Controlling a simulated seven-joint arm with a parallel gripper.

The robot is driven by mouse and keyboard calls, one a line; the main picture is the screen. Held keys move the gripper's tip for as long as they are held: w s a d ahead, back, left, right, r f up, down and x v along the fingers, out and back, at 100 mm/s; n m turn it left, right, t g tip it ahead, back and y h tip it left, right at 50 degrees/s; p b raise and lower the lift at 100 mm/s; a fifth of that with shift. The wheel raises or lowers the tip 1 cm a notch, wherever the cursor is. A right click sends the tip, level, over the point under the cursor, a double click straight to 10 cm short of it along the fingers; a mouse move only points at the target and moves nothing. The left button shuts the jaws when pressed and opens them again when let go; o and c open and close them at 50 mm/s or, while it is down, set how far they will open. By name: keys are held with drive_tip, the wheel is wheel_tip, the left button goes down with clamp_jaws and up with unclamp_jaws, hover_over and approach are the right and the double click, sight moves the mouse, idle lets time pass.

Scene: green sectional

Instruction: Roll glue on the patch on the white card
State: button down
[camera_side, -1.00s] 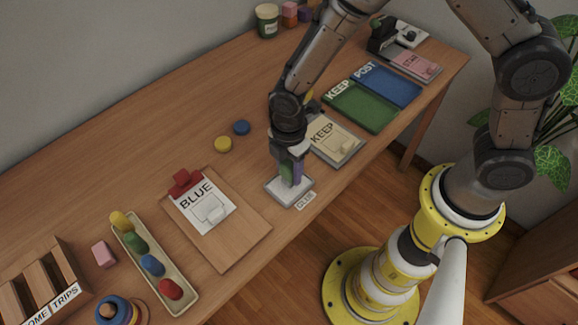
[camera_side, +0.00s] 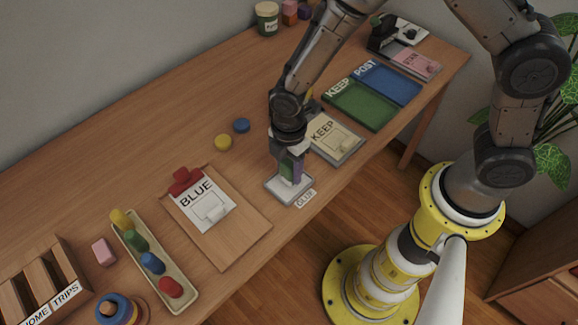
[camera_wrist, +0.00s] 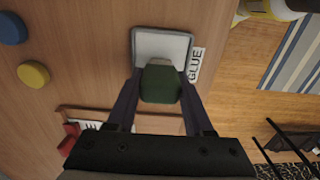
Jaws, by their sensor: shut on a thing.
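My gripper (camera_side: 290,166) is shut on a green-handled tool (camera_wrist: 161,84), which also shows between the fingers in the side view (camera_side: 287,168). The tool's lower end is hidden; it is over or in the grey-rimmed glue tray (camera_side: 273,189), and I cannot tell whether it touches the white inside. The tray also shows in the wrist view (camera_wrist: 165,46), beside its GLUE label (camera_wrist: 195,65). The white card (camera_side: 193,197) marked BLUE is under a red clip on a wooden clipboard (camera_side: 238,240), left of the tray. A pale outlined patch (camera_side: 210,208) is on the card.
A grey tray marked KEEP (camera_side: 342,155) stands close to the right of the glue tray. Yellow (camera_side: 223,142) and blue (camera_side: 242,125) discs lie behind. A long tray of coloured pieces (camera_side: 184,300) is left of the clipboard. The table's front edge is close.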

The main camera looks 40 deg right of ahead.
drive_tip(key=shift+f, duration=0.1)
idle(0.4)
drive_tip(key=shift+r, duration=3.55)
